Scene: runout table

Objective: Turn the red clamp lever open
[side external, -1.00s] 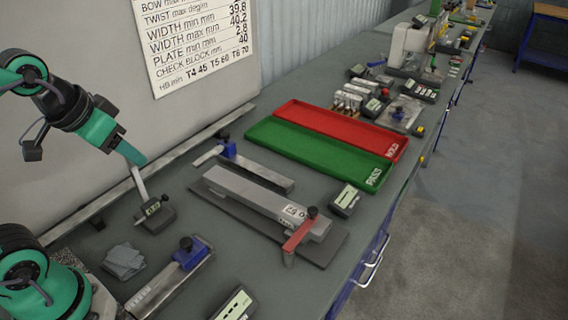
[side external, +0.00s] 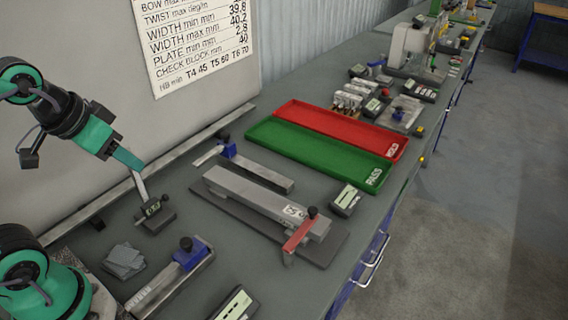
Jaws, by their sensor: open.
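The red clamp lever (side external: 299,234) lies across the near right end of a grey metal bar (side external: 250,197), with a dark knob (side external: 312,211) at its upper end. The bar rests on a dark base plate (side external: 330,247). My gripper (side external: 138,178) is at the left, near the backboard and well apart from the lever. It is open, though its fingers are small in this view. A dark gauge with a small display (side external: 154,211) sits just below the fingertips; I cannot tell whether they touch it.
Green (side external: 318,152) and red (side external: 340,127) trays lie behind the bar. Blue-clamped rails lie at the back (side external: 262,173) and front left (side external: 160,288). Small display boxes stand right of the bar (side external: 345,199) and at the front (side external: 236,303). Thin grey plates (side external: 124,260) lie at left.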

